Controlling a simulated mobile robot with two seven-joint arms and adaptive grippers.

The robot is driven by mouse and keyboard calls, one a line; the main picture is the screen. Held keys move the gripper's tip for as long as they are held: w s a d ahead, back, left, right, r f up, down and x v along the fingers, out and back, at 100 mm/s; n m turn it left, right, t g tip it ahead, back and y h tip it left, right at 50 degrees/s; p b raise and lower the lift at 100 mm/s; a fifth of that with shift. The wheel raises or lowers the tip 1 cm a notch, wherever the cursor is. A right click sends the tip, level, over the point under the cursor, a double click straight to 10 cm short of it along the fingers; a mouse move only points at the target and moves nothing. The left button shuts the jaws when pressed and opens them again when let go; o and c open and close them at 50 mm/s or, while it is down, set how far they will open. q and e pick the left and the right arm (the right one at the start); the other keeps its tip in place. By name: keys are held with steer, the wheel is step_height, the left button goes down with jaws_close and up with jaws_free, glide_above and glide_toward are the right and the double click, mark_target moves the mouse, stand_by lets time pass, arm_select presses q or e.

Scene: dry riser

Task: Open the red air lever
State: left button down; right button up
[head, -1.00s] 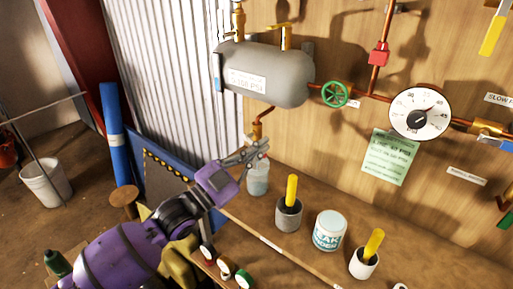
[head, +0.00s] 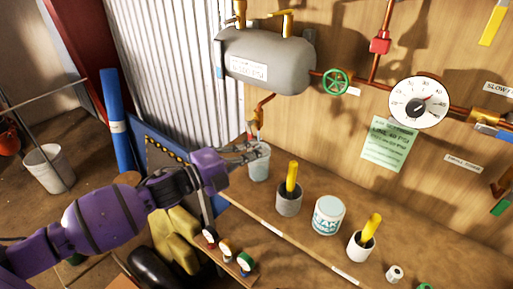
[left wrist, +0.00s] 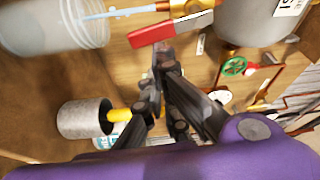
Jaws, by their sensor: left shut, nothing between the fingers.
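The red lever (left wrist: 170,28) shows in the left wrist view as a flat red handle on a brass valve (left wrist: 190,8), beside the gripper tips. In the head view a small red part of it (head: 249,134) shows under the grey tank (head: 268,60), at the copper drain pipe. My left gripper (head: 258,152) is shut and empty in front of the translucent jar. In the left wrist view its fingertips (left wrist: 162,58) are together, just below the red lever; I cannot tell whether they touch it. My right gripper is not in view.
The translucent jar (head: 259,165) stands under the drain pipe. Grey cup (head: 289,200), white can (head: 328,215) and white cup (head: 362,245) stand along the bench. A green handwheel (head: 336,82) and gauge (head: 419,102) are on the wall. The bench right of the jar is partly clear.

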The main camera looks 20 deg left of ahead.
arm_select(q)
steer(key=shift+w+a+f, duration=0.15)
steer(key=shift+a+f, duration=0.15)
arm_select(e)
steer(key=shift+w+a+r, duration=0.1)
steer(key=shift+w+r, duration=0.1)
arm_select(q)
steer(key=shift+a+f, duration=0.1)
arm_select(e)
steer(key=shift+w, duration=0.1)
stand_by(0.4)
